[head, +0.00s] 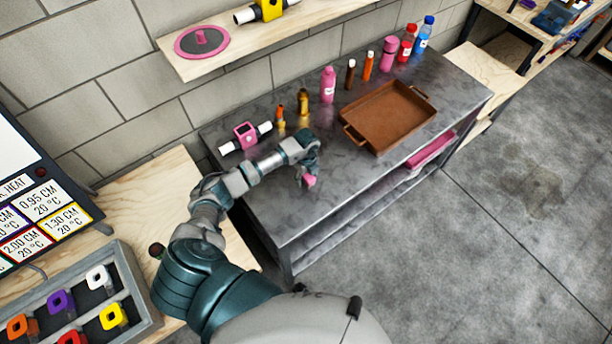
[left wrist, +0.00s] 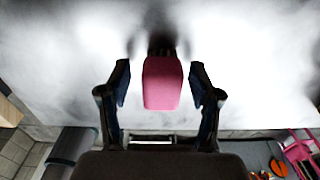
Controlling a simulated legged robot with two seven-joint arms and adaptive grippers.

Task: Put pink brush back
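The pink brush (head: 309,181) is near the front edge of the grey metal table, at my left gripper (head: 308,172). In the left wrist view the pink brush (left wrist: 162,84) has a pink block and dark bristles at its far end. The two fingers of my left gripper (left wrist: 160,82) stand on either side of the block, with a visible gap on each side. The left gripper looks open around the brush. Whether the brush rests on the table is unclear. My right gripper is in neither view.
The metal table (head: 345,185) holds a brown tray (head: 398,142), a pink clamp-like part (head: 245,136) on a white tube, and several bottles along the back. A pink bin (head: 432,152) is on the lower shelf. A wooden shelf (head: 240,56) hangs above.

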